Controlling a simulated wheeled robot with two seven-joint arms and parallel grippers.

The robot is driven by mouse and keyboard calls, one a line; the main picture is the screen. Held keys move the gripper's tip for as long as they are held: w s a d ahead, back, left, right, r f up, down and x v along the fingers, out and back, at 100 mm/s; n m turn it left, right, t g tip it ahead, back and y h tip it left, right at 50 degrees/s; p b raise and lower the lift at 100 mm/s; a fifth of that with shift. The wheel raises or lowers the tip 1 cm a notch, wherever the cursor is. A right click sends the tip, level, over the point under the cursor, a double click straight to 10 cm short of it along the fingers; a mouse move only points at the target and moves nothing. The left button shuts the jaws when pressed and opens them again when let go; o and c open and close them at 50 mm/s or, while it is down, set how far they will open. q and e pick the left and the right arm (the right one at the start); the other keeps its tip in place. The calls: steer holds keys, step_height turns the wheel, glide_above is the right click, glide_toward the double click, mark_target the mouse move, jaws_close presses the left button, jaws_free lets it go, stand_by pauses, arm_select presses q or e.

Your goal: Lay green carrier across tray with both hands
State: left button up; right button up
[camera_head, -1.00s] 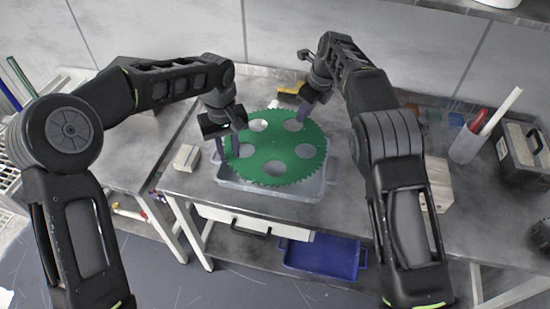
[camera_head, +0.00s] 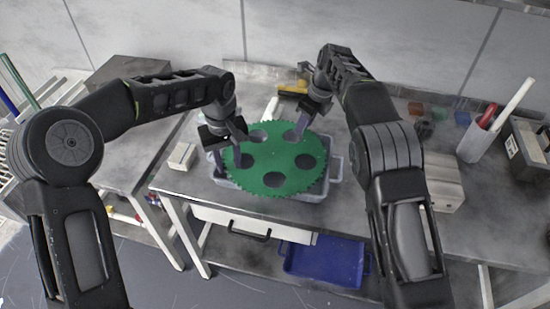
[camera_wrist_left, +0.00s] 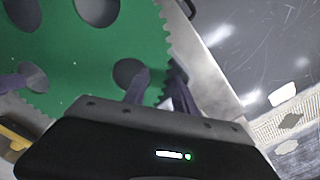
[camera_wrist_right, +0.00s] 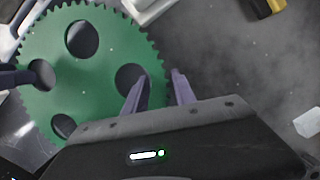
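The green toothed carrier (camera_head: 275,160) is a disc with several round holes. It lies over the pale grey tray (camera_head: 333,172), whose rim shows at the sides and front. I cannot tell whether the carrier touches the tray. My left gripper (camera_head: 228,158) straddles the carrier's left rim, one finger in a hole and one outside the teeth; the left wrist view shows this grip (camera_wrist_left: 158,85). My right gripper (camera_head: 304,118) straddles the back right rim the same way, shown in the right wrist view (camera_wrist_right: 157,95). The carrier hides most of the tray's inside.
A small pale block (camera_head: 182,156) stands left of the tray. A yellow-handled brush (camera_head: 290,90) and a pale cylinder (camera_head: 270,108) lie behind it. A larger block (camera_head: 442,188), a cup (camera_head: 473,143) and a toolbox (camera_head: 530,150) stand right. A blue bin (camera_head: 325,262) sits below.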

arm_select(q)
steer(key=shift+o, duration=1.3)
steer(key=shift+r, duration=0.1)
arm_select(e)
steer(key=shift+o, duration=1.4)
arm_select(q)
step_height(320, 180, up, 12)
arm_select(e)
steer(key=shift+r, duration=0.1)
steer(key=v, duration=1.1)
steer(key=shift+r, duration=0.4)
steer(key=shift+s+d, duration=0.1)
steer(key=shift+s, duration=0.05)
